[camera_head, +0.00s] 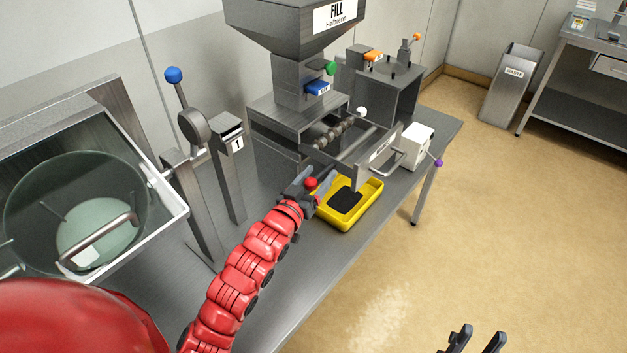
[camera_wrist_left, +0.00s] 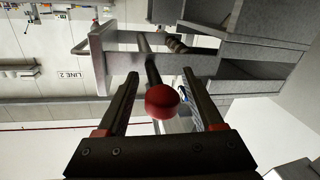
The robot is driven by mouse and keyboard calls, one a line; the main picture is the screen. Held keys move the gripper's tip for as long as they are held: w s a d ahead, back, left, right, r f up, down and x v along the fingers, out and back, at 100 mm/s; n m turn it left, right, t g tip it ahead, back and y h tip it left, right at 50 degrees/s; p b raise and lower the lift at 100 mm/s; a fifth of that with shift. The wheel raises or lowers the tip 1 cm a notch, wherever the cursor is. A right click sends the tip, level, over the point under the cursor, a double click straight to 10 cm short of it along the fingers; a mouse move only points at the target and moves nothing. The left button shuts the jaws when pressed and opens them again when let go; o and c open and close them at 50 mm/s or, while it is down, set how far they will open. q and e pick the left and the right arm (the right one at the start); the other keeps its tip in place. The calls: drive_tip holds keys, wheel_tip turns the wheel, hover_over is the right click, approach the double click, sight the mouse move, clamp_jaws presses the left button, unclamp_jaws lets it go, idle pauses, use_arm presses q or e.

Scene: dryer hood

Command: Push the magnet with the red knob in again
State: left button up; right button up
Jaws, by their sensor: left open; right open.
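In the left wrist view the red knob (camera_wrist_left: 162,101) sits on the end of a dark rod (camera_wrist_left: 151,65) that runs back to the machine. My left gripper (camera_head: 319,178) is open, with its two fingers on either side of the knob. In the left wrist view a gap shows between the knob and each finger (camera_wrist_left: 160,80). How far the rod stands out is hard to tell. My right gripper (camera_head: 476,338) is open and empty over the floor.
A yellow tray (camera_head: 366,214) with dark contents lies beside my left gripper on the steel table. A metal front plate with a handle (camera_head: 387,165) stands out above it. A lever with a blue knob (camera_head: 173,75) and a glass-fronted hood (camera_head: 75,215) are at left. The right-hand floor is mostly clear.

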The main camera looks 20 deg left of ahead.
use_arm(q)
drive_tip(key=s, duration=0.3)
drive_tip(key=s+a+p, duration=0.1)
drive_tip(key=s, duration=0.6)
drive_tip(key=shift+s+a+r+p, duration=0.15)
drive_tip(key=shift+a+r+p, duration=0.15)
drive_tip(key=shift+a+p, duration=0.05)
drive_tip(key=s+p, duration=0.4)
drive_tip(key=s, duration=0.3)
drive_tip(key=shift+a+f, duration=0.3)
drive_tip(key=shift+a, duration=0.15)
